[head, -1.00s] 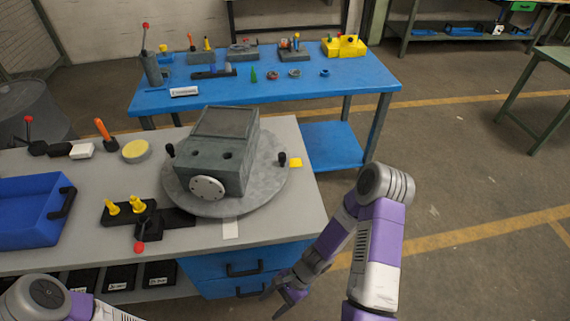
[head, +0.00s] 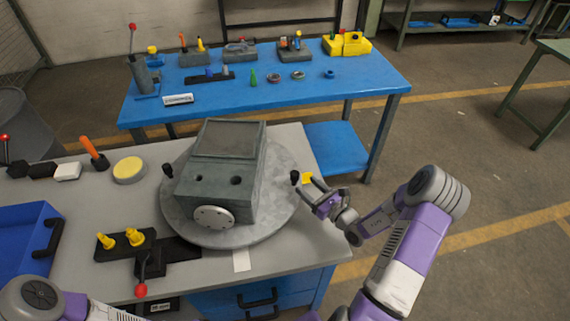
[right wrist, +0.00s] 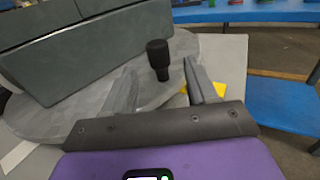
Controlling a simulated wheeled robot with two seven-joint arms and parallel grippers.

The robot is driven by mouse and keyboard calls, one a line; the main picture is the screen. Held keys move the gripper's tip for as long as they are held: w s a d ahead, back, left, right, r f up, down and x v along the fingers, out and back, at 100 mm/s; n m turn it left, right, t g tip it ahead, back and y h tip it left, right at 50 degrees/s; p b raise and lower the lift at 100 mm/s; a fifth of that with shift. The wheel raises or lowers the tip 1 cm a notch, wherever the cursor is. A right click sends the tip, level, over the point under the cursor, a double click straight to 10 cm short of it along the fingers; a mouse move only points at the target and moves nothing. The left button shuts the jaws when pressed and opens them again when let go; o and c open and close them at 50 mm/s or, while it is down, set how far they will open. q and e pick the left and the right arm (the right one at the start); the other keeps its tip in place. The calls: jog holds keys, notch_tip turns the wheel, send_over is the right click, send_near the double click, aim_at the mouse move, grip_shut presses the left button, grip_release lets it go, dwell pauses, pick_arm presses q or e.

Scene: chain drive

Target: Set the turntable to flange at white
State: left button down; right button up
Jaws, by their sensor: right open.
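The round grey turntable (head: 180,218) lies on the grey workbench and carries a dark grey gearbox-like housing (head: 235,190). The round light flange (head: 213,217) on the housing faces the near side, towards a white mark (head: 241,260) on the bench. A yellow mark (head: 307,178) is at the turntable's right. Black knobs stand on the rim at left (head: 168,170) and right (head: 295,177). My right gripper (head: 308,183) is open beside the right knob; in the right wrist view this knob (right wrist: 158,58) stands between the spread fingers. My left gripper is out of view; only its arm shows.
Left of the turntable are a black fixture with yellow pegs (head: 125,240), a red-tipped lever (head: 141,290), a yellow disc (head: 129,169) and a blue bin (head: 30,235). A blue table (head: 270,98) with parts stands behind.

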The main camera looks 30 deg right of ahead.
aim_at(298, 178)
jog(key=shift+w+a+r+b, duration=0.15)
jog(key=shift+w+a, duration=0.1)
jog(key=shift+w, duration=0.9)
jog(key=shift+w+a+f+b, duration=0.15)
jog(key=shift+w+a, duration=0.1)
jog(key=shift+w, duration=0.9)
jog(key=shift+w+a+r+b, duration=0.15)
jog(key=shift+w+a, duration=0.1)
jog(key=shift+w, duration=0.9)
grip_shut()
